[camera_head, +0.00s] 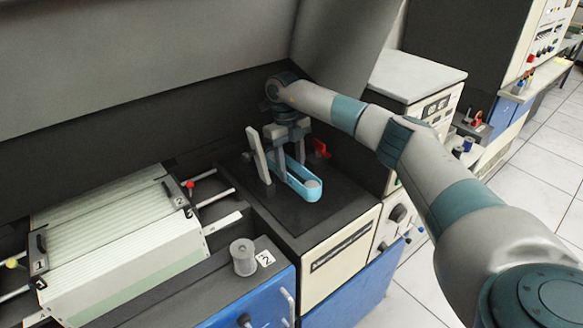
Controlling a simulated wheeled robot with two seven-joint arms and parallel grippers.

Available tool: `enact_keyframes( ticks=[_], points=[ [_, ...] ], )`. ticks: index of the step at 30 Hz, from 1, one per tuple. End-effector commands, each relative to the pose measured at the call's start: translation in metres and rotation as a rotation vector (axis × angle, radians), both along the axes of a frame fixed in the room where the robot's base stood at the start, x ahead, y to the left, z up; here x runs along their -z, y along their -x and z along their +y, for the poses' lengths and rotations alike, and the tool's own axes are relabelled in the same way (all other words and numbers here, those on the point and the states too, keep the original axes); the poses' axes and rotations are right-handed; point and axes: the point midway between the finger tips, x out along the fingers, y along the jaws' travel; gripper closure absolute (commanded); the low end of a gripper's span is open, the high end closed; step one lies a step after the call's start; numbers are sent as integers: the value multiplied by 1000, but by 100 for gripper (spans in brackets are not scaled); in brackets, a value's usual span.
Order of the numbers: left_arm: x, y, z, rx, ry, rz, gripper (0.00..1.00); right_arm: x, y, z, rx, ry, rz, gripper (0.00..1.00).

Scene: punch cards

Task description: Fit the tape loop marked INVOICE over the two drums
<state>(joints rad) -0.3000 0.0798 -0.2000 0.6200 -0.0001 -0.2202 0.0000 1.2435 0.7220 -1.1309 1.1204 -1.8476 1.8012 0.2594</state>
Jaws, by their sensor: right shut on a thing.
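The blue tape loop (289,182) is in the head view, over the dark deck right of the middle. Its near end lies around a light grey drum (312,184). Its far end is at my right gripper (287,148), which points down and is shut on the loop. The second drum is not clearly seen; the gripper and a pale upright plate (257,154) cover that area. The marking on the loop is too small to read. My left gripper is not in view.
A red part (320,148) stands just right of the gripper. A grey spool (243,257) stands on the front ledge beside a label marked 2. Ribbed card trays (120,235) with red- and yellow-tipped rods fill the left. A dark wall rises behind the deck.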

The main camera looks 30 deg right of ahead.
Motion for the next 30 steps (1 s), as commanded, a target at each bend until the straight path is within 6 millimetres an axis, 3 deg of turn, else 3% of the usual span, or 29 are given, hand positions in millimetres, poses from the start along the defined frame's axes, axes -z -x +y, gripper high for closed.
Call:
enact_keyframes(
  ticks=[17,18,21,30],
  points=[
    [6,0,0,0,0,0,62,10,0,0,0,0,0,79],
    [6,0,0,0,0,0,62,10,0,0,0,0,0,56],
    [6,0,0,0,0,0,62,10,0,0,0,0,0,36],
    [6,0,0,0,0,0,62,10,0,0,0,0,0,36]
  ],
)
